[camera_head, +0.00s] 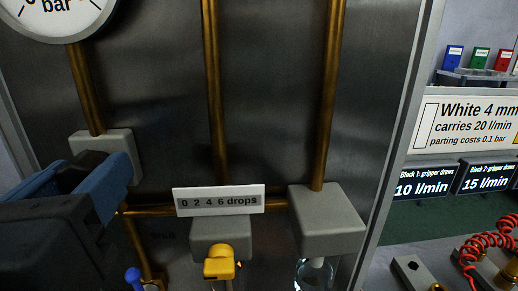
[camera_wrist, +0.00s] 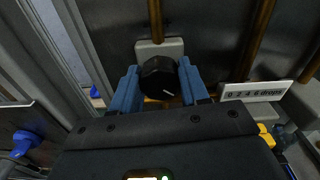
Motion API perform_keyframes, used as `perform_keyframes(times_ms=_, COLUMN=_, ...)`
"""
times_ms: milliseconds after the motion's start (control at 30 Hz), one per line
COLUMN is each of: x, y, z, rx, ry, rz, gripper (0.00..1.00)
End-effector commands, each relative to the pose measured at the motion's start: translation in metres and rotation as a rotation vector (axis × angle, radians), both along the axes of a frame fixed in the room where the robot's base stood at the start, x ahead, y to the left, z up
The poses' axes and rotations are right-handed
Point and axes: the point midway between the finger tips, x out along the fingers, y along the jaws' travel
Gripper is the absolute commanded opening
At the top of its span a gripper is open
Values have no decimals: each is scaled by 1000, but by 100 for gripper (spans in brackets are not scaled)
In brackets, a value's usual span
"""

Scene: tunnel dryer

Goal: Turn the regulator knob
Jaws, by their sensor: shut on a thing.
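The regulator knob (camera_wrist: 159,79) is black and round with a white line on its face. In the wrist view it sits between the two blue fingers of my gripper (camera_wrist: 159,92), which is shut on it. The knob is in front of a grey block (camera_wrist: 160,50) on a brass pipe.
A label "0 2 4 6 drops" (camera_head: 219,200) is right of my gripper, above a yellow tap (camera_head: 219,264). A grey block (camera_head: 327,222) with a clear bowl is further right. A blue handle (camera_head: 133,278) is below. Brass pipes (camera_head: 216,90) run up the metal panel.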

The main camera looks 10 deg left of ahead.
Motion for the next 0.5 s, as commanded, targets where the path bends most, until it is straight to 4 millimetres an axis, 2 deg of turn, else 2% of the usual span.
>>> perform_keyframes(times_ms=433, x=0, y=0, z=0, rx=-10, ry=-2, rz=-1, gripper=14)
perform_keyframes(times_ms=467, x=0, y=0, z=0, rx=-10, ry=-2, rz=-1, gripper=46)
perform_keyframes(times_ms=500, x=0, y=0, z=0, rx=-10, ry=-2, rz=-1, gripper=49)
